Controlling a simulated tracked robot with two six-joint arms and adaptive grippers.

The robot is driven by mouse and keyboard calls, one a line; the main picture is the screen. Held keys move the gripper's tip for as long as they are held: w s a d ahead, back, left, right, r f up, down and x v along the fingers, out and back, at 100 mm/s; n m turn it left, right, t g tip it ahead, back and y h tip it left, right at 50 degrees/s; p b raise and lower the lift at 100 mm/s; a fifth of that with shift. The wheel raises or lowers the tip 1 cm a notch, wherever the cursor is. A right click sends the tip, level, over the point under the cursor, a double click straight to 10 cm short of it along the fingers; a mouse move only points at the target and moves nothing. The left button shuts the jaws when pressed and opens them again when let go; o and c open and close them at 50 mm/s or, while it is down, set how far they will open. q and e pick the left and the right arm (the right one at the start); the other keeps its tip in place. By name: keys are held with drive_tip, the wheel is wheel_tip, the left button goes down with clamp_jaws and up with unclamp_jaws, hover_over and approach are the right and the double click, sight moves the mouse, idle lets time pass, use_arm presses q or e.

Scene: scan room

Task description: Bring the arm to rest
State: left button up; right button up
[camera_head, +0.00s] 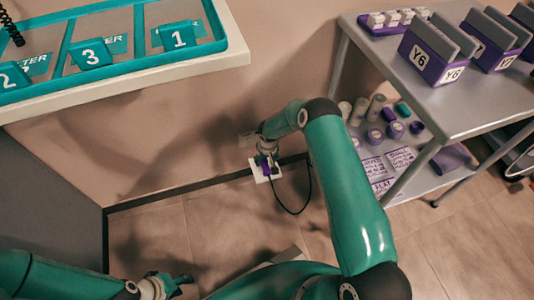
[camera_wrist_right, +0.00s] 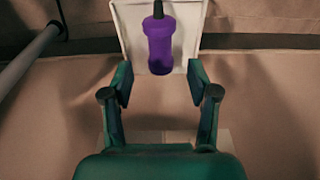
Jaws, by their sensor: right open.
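My right arm (camera_head: 345,195) reaches in from the lower right and bends down toward the wall. Its gripper (camera_head: 265,155) is close to a purple plug-like piece (camera_head: 268,170) at a white plate low by the wall. In the right wrist view the gripper's two fingers (camera_wrist_right: 160,88) stand wide apart. The purple piece (camera_wrist_right: 159,50) shows beyond and between them, apart from both fingers, in front of the white plate (camera_wrist_right: 130,25). My left gripper (camera_head: 168,285) is low at the left over the floor; its jaws are too small to tell.
A teal-edged tray (camera_head: 150,58) with numbered compartments stands upper left. A grey metal trolley (camera_head: 440,95) with purple-labelled boxes and several jars stands at the right. A black cable (camera_head: 285,207) loops below my right gripper. A grey panel (camera_head: 50,190) stands at the left.

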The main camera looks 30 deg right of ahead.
wheel_tip(320, 180, up, 7)
drive_tip(key=a, duration=0.1)
drive_tip(key=s+a+r+g+y, duration=0.1)
drive_tip(key=s+a+y, duration=0.1)
drive_tip(key=s+a, duration=0.6)
drive_tip(key=s+a+y, duration=0.1)
drive_tip(key=s+a, duration=0.4)
drive_tip(key=s, duration=0.6)
drive_tip(key=s+a+r+g+y, duration=0.1)
drive_tip(key=s+a+y, duration=0.1)
drive_tip(key=s+a, duration=0.6)
wheel_tip(320, 180, up, 34)
drive_tip(key=d+p, duration=0.2)
drive_tip(key=p, duration=3.1)
drive_tip(key=shift+s+d+f+n+t+h, duration=0.2)
drive_tip(key=shift+n+t+h, duration=0.1)
drive_tip(key=shift+n+t, duration=0.1)
drive_tip(key=shift+c, duration=1.3)
drive_tip(key=shift+w+f, duration=0.1)
drive_tip(key=shift+c, duration=0.4)
